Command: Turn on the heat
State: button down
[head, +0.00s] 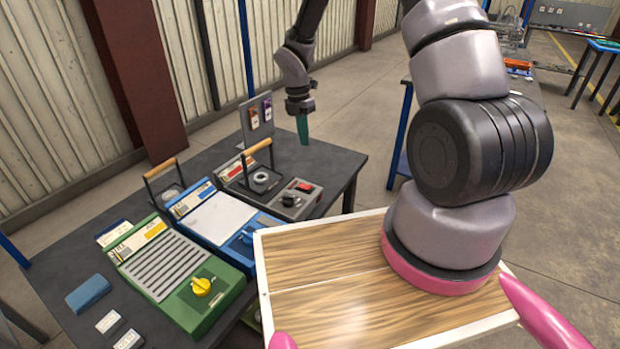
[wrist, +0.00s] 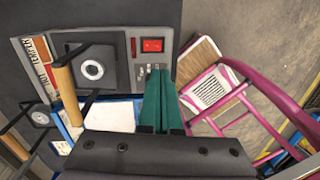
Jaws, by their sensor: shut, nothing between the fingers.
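The grey furnace unit (head: 315,203) stands on the dark table. It has a wooden-handled lid (head: 262,181), a red switch (head: 303,186) and a black knob (head: 291,200). In the wrist view the red switch (wrist: 152,45) lies just ahead of the fingertips, and the lid with its wooden handle (wrist: 63,95) is to the left. The black knob is not clearly visible there, perhaps behind the fingers. My gripper (head: 304,140) points down above the table, behind the unit, apart from it. Its green fingers (wrist: 164,75) are together and empty.
A blue unit (head: 215,218) and a green unit (head: 175,270) with a yellow knob (head: 202,287) stand left of the grey one. Small blocks (head: 88,293) lie at the table's left. An upright panel (head: 256,120) stands behind. My wooden-topped base is at the front.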

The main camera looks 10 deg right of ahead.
aim_at(309, 187)
jog(key=shift+a+f+n, duration=0.1)
jog(key=shift+f+n, duration=0.3)
jog(key=shift+f, duration=0.4)
jog(key=f, duration=0.9)
jog(key=s+d+f, duration=0.1)
jog(key=f, duration=0.4)
jog(key=shift+d, duration=0.1)
jog(key=shift+s+d+f, duration=0.1)
jog(key=shift+s+f, duration=0.05)
